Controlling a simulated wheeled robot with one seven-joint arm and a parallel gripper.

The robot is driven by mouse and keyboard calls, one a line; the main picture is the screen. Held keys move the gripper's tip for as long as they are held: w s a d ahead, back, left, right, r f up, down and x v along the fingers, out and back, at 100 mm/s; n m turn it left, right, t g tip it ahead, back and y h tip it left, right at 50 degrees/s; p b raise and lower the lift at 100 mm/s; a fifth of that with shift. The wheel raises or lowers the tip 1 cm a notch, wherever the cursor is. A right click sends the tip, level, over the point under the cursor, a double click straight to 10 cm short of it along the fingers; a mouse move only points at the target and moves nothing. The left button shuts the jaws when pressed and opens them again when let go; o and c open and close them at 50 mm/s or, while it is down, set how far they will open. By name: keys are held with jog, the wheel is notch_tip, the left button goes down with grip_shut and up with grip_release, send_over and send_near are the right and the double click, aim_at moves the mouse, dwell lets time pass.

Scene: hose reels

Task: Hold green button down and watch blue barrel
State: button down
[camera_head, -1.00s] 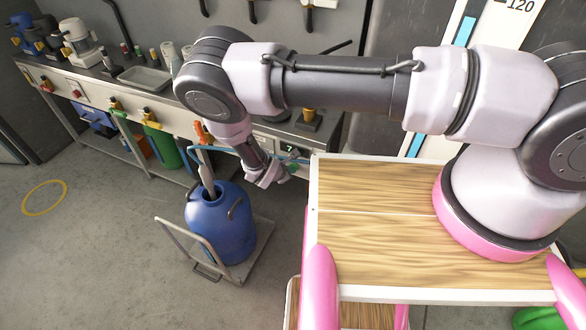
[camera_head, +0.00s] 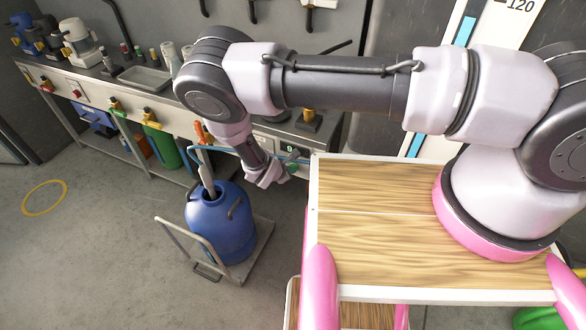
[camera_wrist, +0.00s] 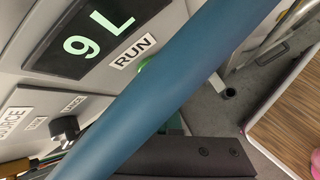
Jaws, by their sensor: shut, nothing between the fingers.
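The blue barrel (camera_head: 222,230) stands upright on a trolley in the head view, with a grey nozzle (camera_head: 208,180) in its top opening. My gripper (camera_head: 286,172) is shut at the bench front panel, at the green button (camera_head: 293,168). In the wrist view the green button (camera_wrist: 146,64) is a small lit patch below the RUN label, mostly hidden by the blue hose (camera_wrist: 170,75). Contact between fingertips and button cannot be made out. The display (camera_wrist: 105,35) beside it reads 9 L. The liquid inside the barrel cannot be seen.
The trolley (camera_head: 262,240) has a raised handle on its left. The bench (camera_head: 180,122) carries a tray (camera_head: 145,78), bottles and taps. A dark knob (camera_wrist: 65,128) sits on the panel. Open floor lies left, with a yellow ring (camera_head: 45,197).

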jog(key=shift+s+a, duration=0.35)
jog(key=shift+s, duration=0.55)
jog(key=shift+s, duration=0.1)
jog(key=s, duration=0.1)
jog(key=s+a, duration=0.1)
jog(key=s, duration=0.2)
jog(key=shift+s+a, duration=0.3)
